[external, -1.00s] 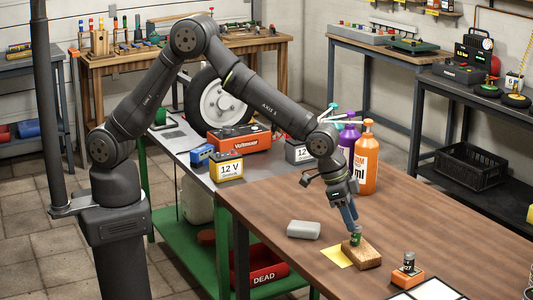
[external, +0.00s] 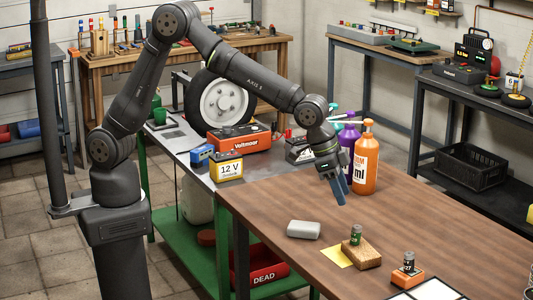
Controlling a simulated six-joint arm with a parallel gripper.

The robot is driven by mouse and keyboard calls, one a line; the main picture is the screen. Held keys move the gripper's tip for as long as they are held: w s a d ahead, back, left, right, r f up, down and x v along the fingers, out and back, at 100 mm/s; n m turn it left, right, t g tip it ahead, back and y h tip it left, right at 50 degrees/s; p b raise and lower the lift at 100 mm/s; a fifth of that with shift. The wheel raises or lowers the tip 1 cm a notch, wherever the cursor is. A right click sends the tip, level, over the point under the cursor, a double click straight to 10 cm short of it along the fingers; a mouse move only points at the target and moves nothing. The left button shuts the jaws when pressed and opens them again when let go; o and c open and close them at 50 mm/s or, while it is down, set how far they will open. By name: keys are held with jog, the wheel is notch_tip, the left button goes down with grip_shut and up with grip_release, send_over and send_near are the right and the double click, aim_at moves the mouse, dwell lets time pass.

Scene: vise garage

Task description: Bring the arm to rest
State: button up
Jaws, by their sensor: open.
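My gripper (external: 339,193) is open and empty in the external view. It hangs above the brown table (external: 270,211), in front of the pump bottles and well above the wooden block. A yellow paper (external: 336,257) lies partly under the block.
A grey rounded object (external: 303,229) lies left of the block. An orange block (external: 407,276) with a dark cylinder stands at the front right. Orange (external: 366,160) and purple (external: 347,145) bottles stand close behind my gripper.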

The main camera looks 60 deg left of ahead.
aim_at(358, 226)
jog(key=x, duration=1.2)
jog(key=shift+s+f, duration=0.1)
jog(key=shift+f, duration=0.1)
notch_tip(358, 226, up, 3)
jog(key=shift+a+f, duration=0.1)
jog(key=shift+f, duration=0.1)
jog(key=shift+r, duration=0.35)
